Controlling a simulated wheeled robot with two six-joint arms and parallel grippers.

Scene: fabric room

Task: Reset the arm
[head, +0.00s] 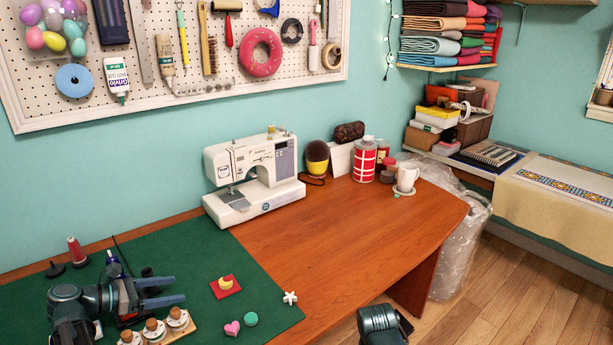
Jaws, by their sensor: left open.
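My left arm comes in at the lower left, over the green mat (190,262). Its left gripper (172,291) is open, with two blue-grey fingers pointing right and nothing between them. It is behind a wooden holder (158,338) with several cork-topped jars. A dark teal part of my right arm shows at the bottom, right of the middle, in front of the table edge. The fingers of my right gripper do not show.
A sewing machine (254,177) stands behind. The wooden tabletop (350,240) is clear at centre.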

